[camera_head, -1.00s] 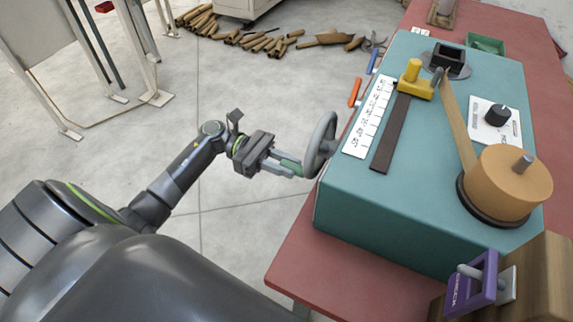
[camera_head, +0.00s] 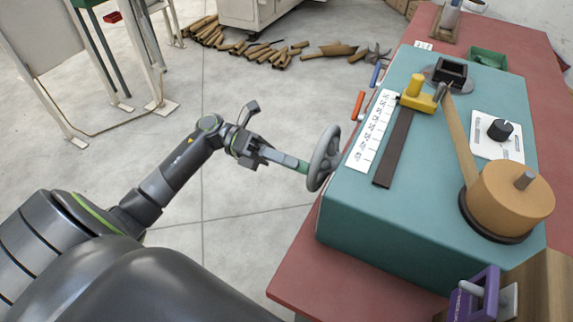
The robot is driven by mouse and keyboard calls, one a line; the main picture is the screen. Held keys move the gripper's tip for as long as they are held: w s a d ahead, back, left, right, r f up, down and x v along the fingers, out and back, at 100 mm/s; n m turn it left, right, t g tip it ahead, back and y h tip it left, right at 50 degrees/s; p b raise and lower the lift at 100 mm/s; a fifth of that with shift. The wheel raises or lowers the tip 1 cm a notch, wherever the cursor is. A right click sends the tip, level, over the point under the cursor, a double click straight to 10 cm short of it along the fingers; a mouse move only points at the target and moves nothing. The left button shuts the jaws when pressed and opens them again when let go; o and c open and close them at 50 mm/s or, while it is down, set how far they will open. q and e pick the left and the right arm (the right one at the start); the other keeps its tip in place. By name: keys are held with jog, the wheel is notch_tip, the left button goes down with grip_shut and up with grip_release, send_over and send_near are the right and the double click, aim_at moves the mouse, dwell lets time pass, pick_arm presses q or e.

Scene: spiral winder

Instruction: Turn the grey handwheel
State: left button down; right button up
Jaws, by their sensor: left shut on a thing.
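The grey handwheel (camera_head: 323,158) stands at the left side of the teal winder housing (camera_head: 345,215), its rim seen at a slant. A green handle piece shows on the wheel's near left side. My left gripper (camera_head: 301,166) is shut on the handwheel's handle there, its fingers reaching in from the left. The fingertips partly hide the handle. My right gripper is not in view.
The winder stands on a red table (camera_head: 290,270). On top are a yellow guide (camera_head: 413,95), a scale strip (camera_head: 372,132), a brown roll (camera_head: 510,200) and a black knob (camera_head: 500,130). A purple clamp (camera_head: 478,298) sits front right.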

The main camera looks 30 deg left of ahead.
pick_arm(q)
jog(key=shift+w+a+r+n+p, duration=0.1)
jog(key=shift+w+r+n+p, duration=0.4)
jog(key=shift+n, duration=0.95)
jog(key=shift+w+d+r+n+p, duration=0.15)
jog(key=shift+w+r+n, duration=0.55)
jog(key=shift+n, duration=0.7)
jog(key=shift+w+a+r+n+p, duration=0.15)
jog(key=shift+w+r+n+p, duration=0.35)
jog(key=shift+n, duration=0.95)
jog(key=shift+w+r, duration=0.1)
jog(key=shift+r, duration=0.05)
jog(key=c, duration=1.2)
grip_release()
jog(key=shift+c, duration=0.2)
jog(key=shift+a, duration=0.15)
